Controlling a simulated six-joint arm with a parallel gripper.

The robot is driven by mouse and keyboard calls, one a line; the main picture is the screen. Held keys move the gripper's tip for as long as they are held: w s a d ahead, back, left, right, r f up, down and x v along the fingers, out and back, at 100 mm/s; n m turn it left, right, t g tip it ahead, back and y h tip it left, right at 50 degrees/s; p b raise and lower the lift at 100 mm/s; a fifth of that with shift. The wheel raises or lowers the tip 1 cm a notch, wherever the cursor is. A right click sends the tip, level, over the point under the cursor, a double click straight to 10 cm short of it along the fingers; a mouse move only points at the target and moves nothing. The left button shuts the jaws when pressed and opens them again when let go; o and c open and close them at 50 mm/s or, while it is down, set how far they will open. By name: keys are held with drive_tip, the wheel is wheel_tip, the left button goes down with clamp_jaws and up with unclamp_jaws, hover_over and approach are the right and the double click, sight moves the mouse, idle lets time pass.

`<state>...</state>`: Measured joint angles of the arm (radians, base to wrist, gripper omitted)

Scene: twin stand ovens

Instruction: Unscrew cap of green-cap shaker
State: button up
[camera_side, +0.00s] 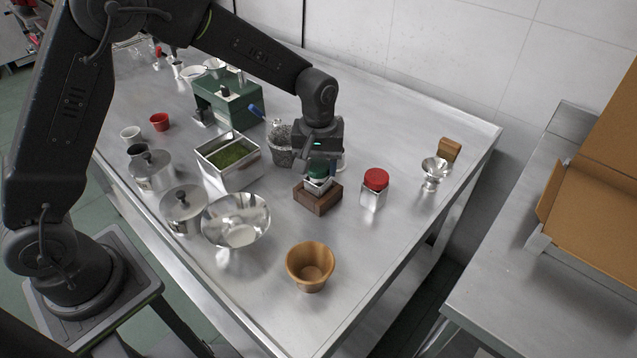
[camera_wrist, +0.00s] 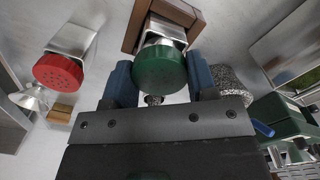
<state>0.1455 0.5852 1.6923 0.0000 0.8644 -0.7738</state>
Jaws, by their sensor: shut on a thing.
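The green-cap shaker (camera_side: 317,186) stands in a brown wooden block (camera_side: 329,201) on the steel table. Its green cap (camera_wrist: 160,67) sits on the square metal body (camera_wrist: 166,28) in the wrist view. My gripper (camera_wrist: 160,75) is above the shaker, with its two blue fingers on either side of the green cap, shut on it. In the side view, my gripper (camera_side: 318,165) partly covers the cap. Whether the cap has turned on the body cannot be told.
A red-cap shaker (camera_side: 374,188) stands just right of the block. A stone mortar (camera_side: 281,145) and a tin of green herbs (camera_side: 230,160) are to the left. A metal bowl (camera_side: 236,221) and wooden bowl (camera_side: 310,266) stand nearer. The front right tabletop is clear.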

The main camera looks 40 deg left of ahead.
drive_tip(key=shift+r, duration=0.55)
drive_tip(key=shift+r, duration=1.9)
drive_tip(key=s+a+m, duration=0.5)
drive_tip(key=a+m, duration=0.2)
drive_tip(key=a, duration=0.4)
hover_over(344, 237)
wheel_tip(344, 237, down, 8)
drive_tip(key=shift+f, duration=2)
drive_tip(key=shift+f, duration=0.25)
